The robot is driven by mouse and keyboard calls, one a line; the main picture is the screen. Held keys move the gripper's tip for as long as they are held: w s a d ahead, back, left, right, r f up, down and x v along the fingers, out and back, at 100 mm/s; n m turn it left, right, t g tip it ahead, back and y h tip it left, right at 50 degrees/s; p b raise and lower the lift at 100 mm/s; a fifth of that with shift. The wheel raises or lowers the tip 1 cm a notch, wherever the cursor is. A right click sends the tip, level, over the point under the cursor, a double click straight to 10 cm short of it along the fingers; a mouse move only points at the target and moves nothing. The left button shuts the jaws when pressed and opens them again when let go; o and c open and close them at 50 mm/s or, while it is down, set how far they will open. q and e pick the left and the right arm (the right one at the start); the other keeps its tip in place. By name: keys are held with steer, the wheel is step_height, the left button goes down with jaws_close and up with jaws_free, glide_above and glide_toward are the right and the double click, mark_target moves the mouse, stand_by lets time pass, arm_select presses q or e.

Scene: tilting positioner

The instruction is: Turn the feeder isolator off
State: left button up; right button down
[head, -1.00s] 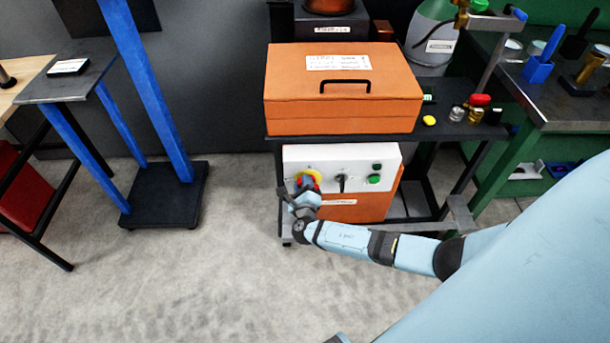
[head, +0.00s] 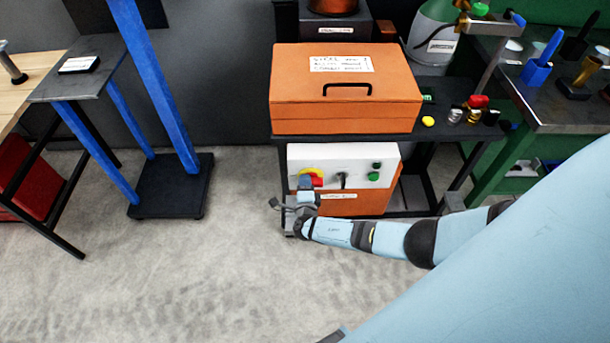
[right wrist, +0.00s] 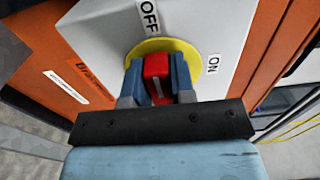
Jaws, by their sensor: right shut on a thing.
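The feeder isolator is a red handle (right wrist: 157,72) on a round yellow plate (right wrist: 192,52), set on a white panel (head: 340,152). In the head view the red handle (head: 318,181) shows at the panel's left side, partly covered by my right gripper (head: 307,184). In the right wrist view my right gripper (right wrist: 157,82) is shut on the handle, one finger on each side. The handle lies along the picture's vertical, towards the OFF label (right wrist: 149,15). The ON label (right wrist: 214,63) is to the right. My left gripper is not in view.
An orange case (head: 345,100) stands on the dark shelf above the panel. A dark selector (head: 343,178) and a green button (head: 374,176) sit right of the handle. A blue-legged stand (head: 165,185) is at the left. Floor in front is clear.

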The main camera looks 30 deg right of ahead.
stand_by(0.3)
steer(key=c, duration=1)
jaws_free()
steer(key=shift+o, duration=0.2)
steer(key=p+v, duration=0.1)
steer(key=v, duration=1.2)
steer(key=shift+s+p, duration=0.35)
steer(key=shift+a, duration=0.15)
